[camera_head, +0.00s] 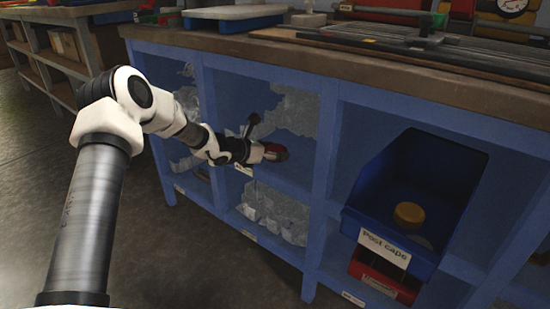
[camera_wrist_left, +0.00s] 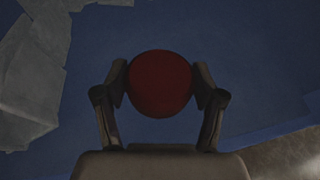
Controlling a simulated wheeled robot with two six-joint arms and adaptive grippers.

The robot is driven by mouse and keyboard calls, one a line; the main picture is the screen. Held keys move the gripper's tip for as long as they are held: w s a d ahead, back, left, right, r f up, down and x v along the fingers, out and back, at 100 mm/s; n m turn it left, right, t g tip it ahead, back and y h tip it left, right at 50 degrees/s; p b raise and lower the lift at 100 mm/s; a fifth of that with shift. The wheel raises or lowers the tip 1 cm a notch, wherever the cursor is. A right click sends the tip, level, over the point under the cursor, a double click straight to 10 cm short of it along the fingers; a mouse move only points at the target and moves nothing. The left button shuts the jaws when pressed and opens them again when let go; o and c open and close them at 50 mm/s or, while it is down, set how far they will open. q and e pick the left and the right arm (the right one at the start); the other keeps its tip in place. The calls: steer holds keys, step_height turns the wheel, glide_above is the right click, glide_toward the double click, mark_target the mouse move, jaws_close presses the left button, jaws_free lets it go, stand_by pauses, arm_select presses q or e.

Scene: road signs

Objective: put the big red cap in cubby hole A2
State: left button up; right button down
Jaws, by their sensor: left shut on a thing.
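The big red cap (camera_wrist_left: 160,84) is round and dark red, held between the two fingers of my left gripper (camera_wrist_left: 160,90) in the left wrist view. In the head view, my left gripper (camera_head: 262,151) reaches into an upper compartment of the blue cubby shelf (camera_head: 325,150), with the red cap (camera_head: 275,153) at its tip. The cap is inside the compartment opening, above its floor; I cannot tell if it touches the floor. A small label (camera_head: 243,170) sits on the shelf edge below the gripper; its text is too small to read. My right gripper is not in view.
A blue bin (camera_head: 398,247) labelled "Post caps" stands in the compartment to the right, with a yellowish cap (camera_head: 409,213) in it. A red bin (camera_head: 384,280) is below. Grey crumpled material (camera_head: 290,111) lines the back of the gripper's compartment. The wooden worktop (camera_head: 300,60) overhangs above.

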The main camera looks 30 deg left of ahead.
arm_select(q)
steer(key=shift+w+f, duration=0.2)
steer(key=shift+f, duration=0.05)
steer(key=shift+r, duration=0.15)
steer(key=o, duration=0.9)
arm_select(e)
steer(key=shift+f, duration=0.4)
